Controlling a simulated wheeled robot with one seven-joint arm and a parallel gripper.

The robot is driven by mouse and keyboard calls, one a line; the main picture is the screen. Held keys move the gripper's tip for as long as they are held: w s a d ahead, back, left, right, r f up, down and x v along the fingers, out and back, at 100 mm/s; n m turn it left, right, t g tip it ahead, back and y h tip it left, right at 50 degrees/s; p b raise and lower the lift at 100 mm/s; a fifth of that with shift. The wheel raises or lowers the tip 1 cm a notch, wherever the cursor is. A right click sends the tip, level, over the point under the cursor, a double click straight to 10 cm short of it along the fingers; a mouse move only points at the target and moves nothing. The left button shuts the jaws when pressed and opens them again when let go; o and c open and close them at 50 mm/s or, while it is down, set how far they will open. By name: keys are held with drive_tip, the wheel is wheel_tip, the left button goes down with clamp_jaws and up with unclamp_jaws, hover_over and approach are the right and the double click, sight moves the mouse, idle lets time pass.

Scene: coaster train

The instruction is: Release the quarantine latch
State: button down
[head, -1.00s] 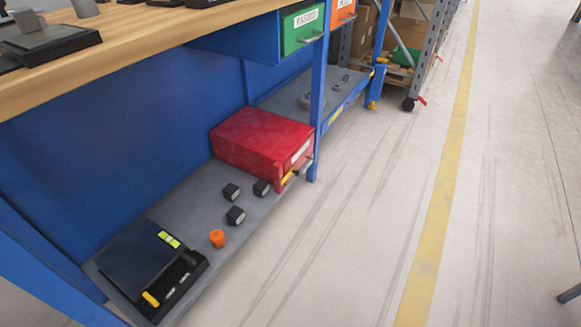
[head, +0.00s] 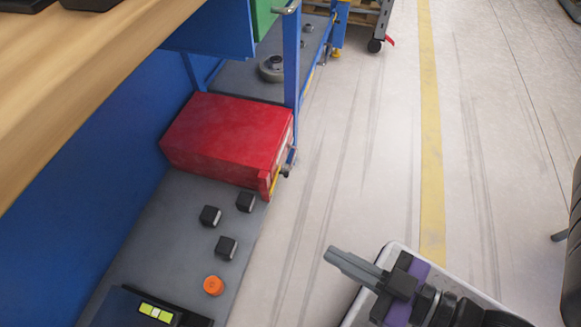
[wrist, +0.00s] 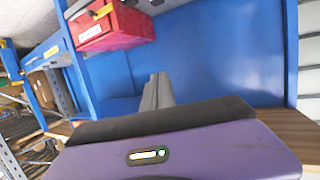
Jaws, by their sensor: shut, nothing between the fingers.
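The red box (head: 228,135) sits on the grey lower shelf, its front facing the aisle. A yellow latch-like piece (head: 273,184) shows at the edge of its front, mostly seen edge-on. In the wrist view the red box (wrist: 122,30) appears upside down at the upper left, with a white label and the yellow piece (wrist: 103,11) on its front. My gripper (head: 335,256) is shut and empty, over the aisle floor to the lower right of the box and apart from it. Its closed fingers also show in the wrist view (wrist: 158,84).
Several small black blocks (head: 226,247) and an orange knob (head: 213,285) stand on the shelf beside the box. A blue post (head: 291,65) rises by the box's far front corner. A wooden worktop (head: 70,75) overhangs at left. The aisle floor (head: 370,150) is clear.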

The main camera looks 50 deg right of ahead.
drive_tip(key=w+d+f+m+g+p, duration=0.25)
drive_tip(key=f+m, duration=0.35)
drive_tip(key=f, duration=0.4)
drive_tip(key=w+d+f+m+g+p, duration=0.1)
drive_tip(key=w+f+m+g, duration=0.15)
drive_tip(key=f+m, duration=0.6)
drive_tip(key=w+d+f+m+g+p, duration=0.2)
drive_tip(key=w+f+m, duration=0.25)
drive_tip(key=f, duration=0.75)
drive_tip(key=w+d+f+m+t+y+p, duration=0.1)
drive_tip(key=w+d+m+y+p, duration=0.1)
drive_tip(key=w+d+m, duration=0.4)
drive_tip(key=d+r+m+t+y+p, duration=0.1)
drive_tip(key=d+r+m+t, duration=0.2)
drive_tip(key=d, duration=1)
wheel_tip(320, 180, up, 3)
drive_tip(key=m, duration=0.3)
drive_tip(key=shift+w+d+f, duration=0.15)
drive_tip(key=shift+d+f, duration=0.05)
drive_tip(key=shift+d, duration=0.05)
